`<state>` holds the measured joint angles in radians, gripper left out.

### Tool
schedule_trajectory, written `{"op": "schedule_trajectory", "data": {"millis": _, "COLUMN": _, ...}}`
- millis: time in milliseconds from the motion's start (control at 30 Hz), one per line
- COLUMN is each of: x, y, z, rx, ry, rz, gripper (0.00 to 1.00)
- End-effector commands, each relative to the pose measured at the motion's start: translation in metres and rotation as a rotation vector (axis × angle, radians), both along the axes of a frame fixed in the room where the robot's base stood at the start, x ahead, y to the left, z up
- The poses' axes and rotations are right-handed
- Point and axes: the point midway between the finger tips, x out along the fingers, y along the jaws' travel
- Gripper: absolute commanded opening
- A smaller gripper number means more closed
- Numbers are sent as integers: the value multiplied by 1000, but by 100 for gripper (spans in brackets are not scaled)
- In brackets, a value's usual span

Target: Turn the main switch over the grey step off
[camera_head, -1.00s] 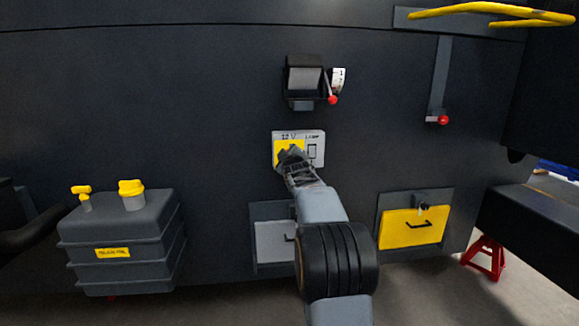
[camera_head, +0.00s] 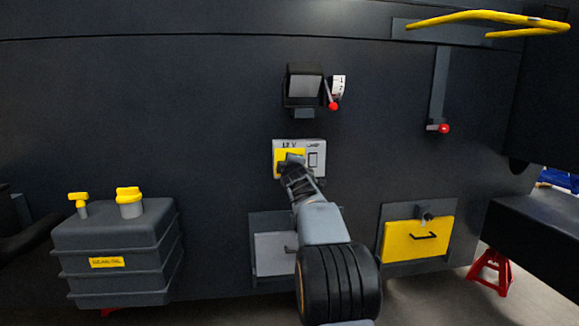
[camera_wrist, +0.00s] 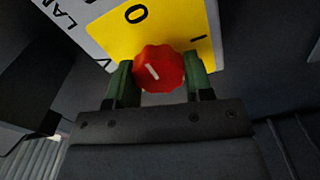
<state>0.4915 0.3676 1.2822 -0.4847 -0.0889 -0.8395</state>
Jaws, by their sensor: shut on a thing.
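The main switch is a red knob (camera_wrist: 172,76) on a yellow plate (camera_wrist: 105,40) marked O and I. The wrist view shows my gripper (camera_wrist: 160,82) shut on the knob, a greenish finger on each side. The knob's short white mark slants up and left, leaning to the O side rather than the I side. In the head view my gripper (camera_head: 292,163) covers the knob in front of the yellow plate (camera_head: 281,168) on the grey 12 V panel (camera_head: 317,147). The grey step (camera_head: 270,255) is below, partly behind my arm.
A black box (camera_head: 304,84) with a red-tipped lever (camera_head: 334,104) is above the panel. A yellow step (camera_head: 410,240) is at lower right, a dark tank (camera_head: 115,250) at lower left. Another red-ended lever (camera_head: 443,128) and a yellow rail (camera_head: 485,17) are at right.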

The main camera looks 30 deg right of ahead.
Motion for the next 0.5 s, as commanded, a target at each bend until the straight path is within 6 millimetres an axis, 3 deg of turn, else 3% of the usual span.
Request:
{"op": "schedule_trajectory", "data": {"millis": 267, "x": 0, "y": 0, "z": 0, "rx": -5, "ry": 2, "rz": 0, "gripper": 24}}
{"op": "schedule_trajectory", "data": {"millis": 300, "x": 0, "y": 0, "z": 0, "rx": -5, "ry": 2, "rz": 0, "gripper": 50}}
{"op": "schedule_trajectory", "data": {"millis": 500, "x": 0, "y": 0, "z": 0, "rx": -3, "ry": 1, "rz": 0, "gripper": 69}}
